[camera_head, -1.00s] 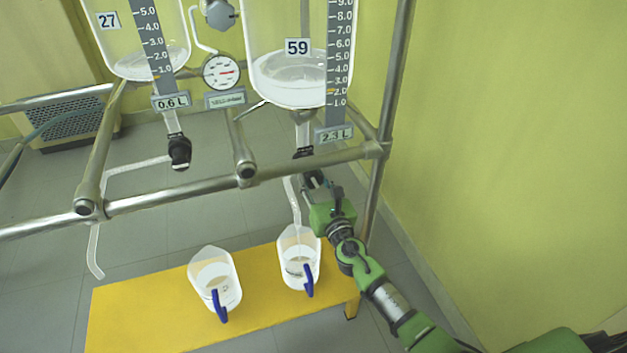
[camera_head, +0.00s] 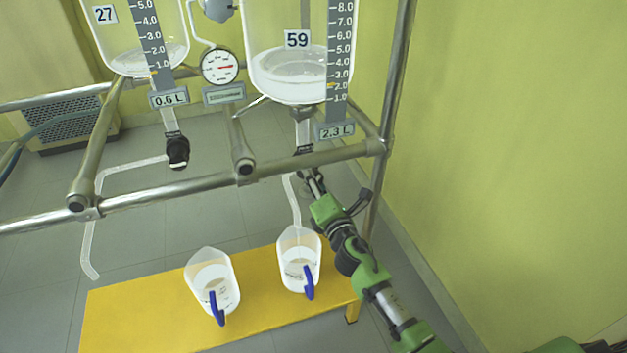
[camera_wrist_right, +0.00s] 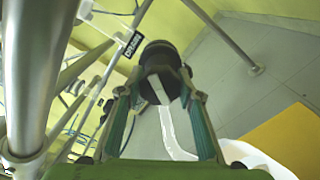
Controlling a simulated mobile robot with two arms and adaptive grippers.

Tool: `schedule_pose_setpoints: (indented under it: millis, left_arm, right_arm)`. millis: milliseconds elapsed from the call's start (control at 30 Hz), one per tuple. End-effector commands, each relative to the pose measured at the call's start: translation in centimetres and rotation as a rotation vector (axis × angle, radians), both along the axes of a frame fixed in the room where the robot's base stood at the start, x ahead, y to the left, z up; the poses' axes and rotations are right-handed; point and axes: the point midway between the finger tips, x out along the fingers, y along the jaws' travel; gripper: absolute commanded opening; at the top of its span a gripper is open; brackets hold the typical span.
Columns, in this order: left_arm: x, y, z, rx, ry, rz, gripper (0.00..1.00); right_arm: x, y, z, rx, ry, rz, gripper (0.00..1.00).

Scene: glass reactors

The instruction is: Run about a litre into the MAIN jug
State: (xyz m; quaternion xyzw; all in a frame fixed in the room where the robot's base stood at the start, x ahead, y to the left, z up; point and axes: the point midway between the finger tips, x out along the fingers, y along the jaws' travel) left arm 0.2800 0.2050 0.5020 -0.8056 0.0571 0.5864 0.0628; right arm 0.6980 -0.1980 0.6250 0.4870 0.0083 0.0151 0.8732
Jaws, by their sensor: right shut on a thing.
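My right gripper (camera_head: 312,178) is shut on the black drain valve knob (camera_wrist_right: 160,62) under glass vessel 59 (camera_head: 290,85). The knob, with a pale stripe, sits between its fingers in the wrist view. The vessel holds a shallow clear liquid, and its display (camera_head: 335,131) reads 2.3 L. An outlet tube (camera_head: 293,200) runs down to the right jug (camera_head: 299,248), which has a blue handle. A second blue-handled jug (camera_head: 212,265) stands to its left. Both seem to hold some liquid. Their labels are too small to read. My left gripper is out of view.
Both jugs stand on a yellow bench (camera_head: 130,318). Vessel 27 (camera_head: 125,55), reading 0.6 L, has its own black valve (camera_head: 177,152) and outlet tube (camera_head: 90,250). A steel frame rail (camera_head: 160,197) crosses before the valves. A yellow-green wall is on the right.

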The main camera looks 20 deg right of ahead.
Motion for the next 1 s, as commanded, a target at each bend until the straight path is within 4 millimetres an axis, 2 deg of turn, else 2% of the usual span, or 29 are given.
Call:
schedule_pose_setpoints:
  millis: [600, 1000]
  left_arm:
    - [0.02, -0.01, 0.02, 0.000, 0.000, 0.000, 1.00]
    - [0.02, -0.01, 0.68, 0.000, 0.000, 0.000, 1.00]
  right_arm:
    - [-0.03, -0.04, 0.02, 0.583, 0.021, -0.002, 0.12]
    - [-0.03, -0.03, -0.01, 0.866, 0.032, -0.002, 0.12]
